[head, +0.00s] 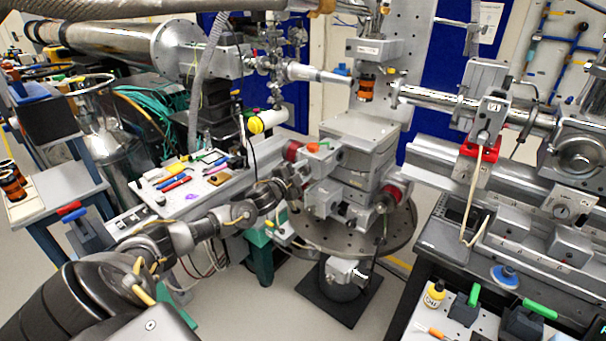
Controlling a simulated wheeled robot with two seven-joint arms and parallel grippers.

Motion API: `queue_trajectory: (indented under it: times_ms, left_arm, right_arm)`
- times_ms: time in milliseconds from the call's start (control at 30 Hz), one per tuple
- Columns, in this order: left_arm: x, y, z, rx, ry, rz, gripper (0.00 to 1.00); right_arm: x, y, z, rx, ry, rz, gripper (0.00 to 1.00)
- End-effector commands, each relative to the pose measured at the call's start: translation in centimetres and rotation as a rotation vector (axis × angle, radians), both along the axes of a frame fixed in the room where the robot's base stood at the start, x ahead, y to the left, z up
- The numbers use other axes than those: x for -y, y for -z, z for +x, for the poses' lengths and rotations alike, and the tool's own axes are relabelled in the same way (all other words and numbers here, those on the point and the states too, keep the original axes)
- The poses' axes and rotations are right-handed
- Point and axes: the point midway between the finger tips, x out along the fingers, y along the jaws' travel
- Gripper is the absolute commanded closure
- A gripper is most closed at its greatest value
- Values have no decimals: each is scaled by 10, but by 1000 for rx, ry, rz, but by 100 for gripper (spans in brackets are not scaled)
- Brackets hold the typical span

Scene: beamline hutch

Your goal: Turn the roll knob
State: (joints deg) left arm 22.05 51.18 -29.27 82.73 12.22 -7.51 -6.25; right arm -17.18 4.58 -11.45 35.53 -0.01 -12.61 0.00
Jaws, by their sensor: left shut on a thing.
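The sample stage is a stack of grey metal blocks (358,150) on a round perforated plate (350,238). It carries several knobs. A red knob (292,150) is on its left side, and a red-rimmed one (391,194) is on its right. My left arm reaches in from the lower left. My left gripper (300,172) is at the stage's left side, just below the left red knob, shut on a small knob there, which I take to be the roll knob. The fingers hide most of that knob, and its turn angle cannot be read. My right gripper is out of view.
A tray of pens and small tools (188,178) lies left of the stage, beside my left forearm. A grey rail (490,185) with a red clamp (478,150) is at the right. A bench with a yellow bottle (434,296) is at the lower right.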

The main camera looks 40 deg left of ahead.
Motion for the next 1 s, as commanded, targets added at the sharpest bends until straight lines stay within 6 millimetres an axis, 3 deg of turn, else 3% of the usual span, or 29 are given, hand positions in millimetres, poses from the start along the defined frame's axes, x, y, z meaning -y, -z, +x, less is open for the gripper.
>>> queue_trajectory:
  times_ms: [500, 1000]
  left_arm:
    - [0, 0, 0, -7, 0, 374, 88]
    - [0, 0, 0, -10, 1, 469, 88]
  right_arm:
    - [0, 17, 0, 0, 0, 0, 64]
    - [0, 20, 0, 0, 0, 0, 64]
